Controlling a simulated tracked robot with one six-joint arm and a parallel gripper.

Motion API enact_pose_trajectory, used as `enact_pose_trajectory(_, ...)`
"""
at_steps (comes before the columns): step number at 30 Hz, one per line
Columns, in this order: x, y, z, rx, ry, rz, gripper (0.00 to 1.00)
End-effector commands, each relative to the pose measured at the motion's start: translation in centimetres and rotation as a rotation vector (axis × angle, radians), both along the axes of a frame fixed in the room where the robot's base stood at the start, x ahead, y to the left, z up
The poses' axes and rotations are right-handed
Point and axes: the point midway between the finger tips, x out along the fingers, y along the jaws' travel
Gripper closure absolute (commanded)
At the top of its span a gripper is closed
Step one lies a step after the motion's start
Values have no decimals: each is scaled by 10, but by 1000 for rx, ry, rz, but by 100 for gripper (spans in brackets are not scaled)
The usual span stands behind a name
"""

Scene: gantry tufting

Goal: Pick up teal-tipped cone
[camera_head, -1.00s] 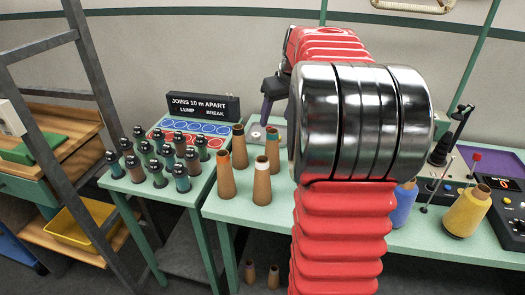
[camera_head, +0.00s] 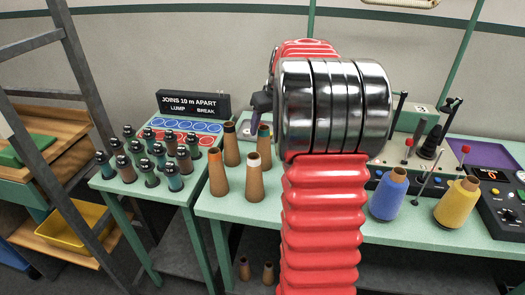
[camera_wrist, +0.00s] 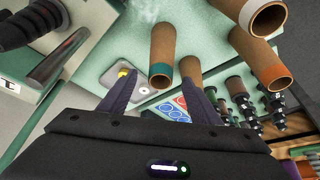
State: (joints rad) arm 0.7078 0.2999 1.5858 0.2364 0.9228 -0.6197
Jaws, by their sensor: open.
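The teal-tipped cone (camera_wrist: 161,56) is a brown cone with a teal band at its tip. In the wrist view it is ahead of my gripper (camera_wrist: 160,90), between the lines of the two fingers and apart from them. My gripper is open and empty. In the head view, the cone (camera_head: 265,140) stands at the back of its group on the green table, partly hidden by my arm. My gripper (camera_head: 261,103) is just above and behind it there, mostly hidden. Close by are a white-tipped cone (camera_head: 254,180), an orange-tipped cone (camera_head: 217,174) and a dark-tipped cone (camera_head: 231,147).
Several dark-capped bobbins (camera_head: 152,178) stand on the left table. A sign (camera_head: 193,103) stands behind them. Blue (camera_head: 389,197) and yellow (camera_head: 455,203) cones stand to the right, near a control box (camera_head: 499,208). A grey plate (camera_wrist: 125,77) lies near the left finger.

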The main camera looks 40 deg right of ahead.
Motion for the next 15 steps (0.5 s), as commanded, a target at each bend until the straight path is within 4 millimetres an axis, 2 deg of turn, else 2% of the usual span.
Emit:
enact_pose_trajectory(5,6,-1,-16,0,1,0,43)
enact_pose_trajectory(15,7,-1,-17,0,0,1,43)
